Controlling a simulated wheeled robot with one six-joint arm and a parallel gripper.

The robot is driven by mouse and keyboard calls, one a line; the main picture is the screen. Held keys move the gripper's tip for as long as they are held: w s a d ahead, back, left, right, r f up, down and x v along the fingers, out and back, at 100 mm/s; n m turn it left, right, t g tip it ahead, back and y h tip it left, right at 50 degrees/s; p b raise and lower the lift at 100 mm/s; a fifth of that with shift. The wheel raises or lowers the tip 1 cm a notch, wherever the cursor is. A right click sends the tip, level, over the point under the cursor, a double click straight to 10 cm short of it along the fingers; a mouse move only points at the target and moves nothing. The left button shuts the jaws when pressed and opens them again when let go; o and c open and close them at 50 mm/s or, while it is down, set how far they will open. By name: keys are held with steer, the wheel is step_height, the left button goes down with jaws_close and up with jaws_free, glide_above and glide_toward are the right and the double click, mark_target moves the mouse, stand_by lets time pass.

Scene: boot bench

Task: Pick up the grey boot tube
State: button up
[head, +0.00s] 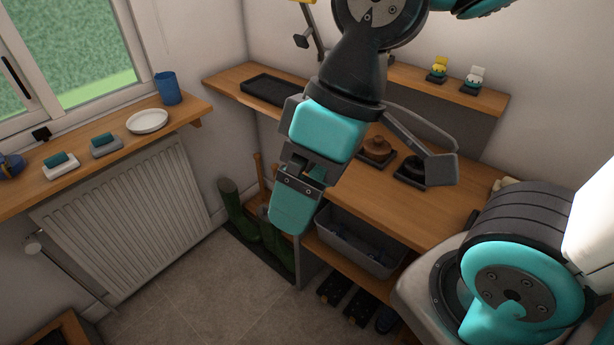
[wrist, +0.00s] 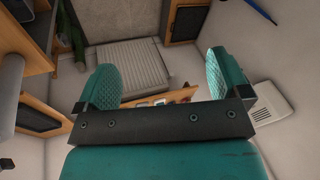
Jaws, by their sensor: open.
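I cannot pick out a grey boot tube with certainty in either view. A grey open tub (head: 362,243) sits on the lower shelf of the wooden bench in the head view, with dark bluish things inside. My gripper (head: 300,187) hangs in the air, in front of the bench in the picture, and hides part of it. In the wrist view, the two teal fingers of my gripper (wrist: 164,82) stand wide apart with nothing held between them. The tub is not clearly seen in the wrist view.
Green boots (head: 237,212) stand on a dark mat left of the bench. Dark footwear (head: 347,302) lies under the shelf. A radiator (head: 125,215) is at left. The floor (head: 215,285) in front is clear.

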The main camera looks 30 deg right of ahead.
steer(key=shift+o, duration=0.6)
step_height(320, 180, down, 4)
steer(key=b, duration=0.3)
steer(key=shift+r+b, duration=0.1)
steer(key=shift+b, duration=0.25)
steer(key=shift+w+r, duration=0.1)
steer(key=shift+r, duration=0.05)
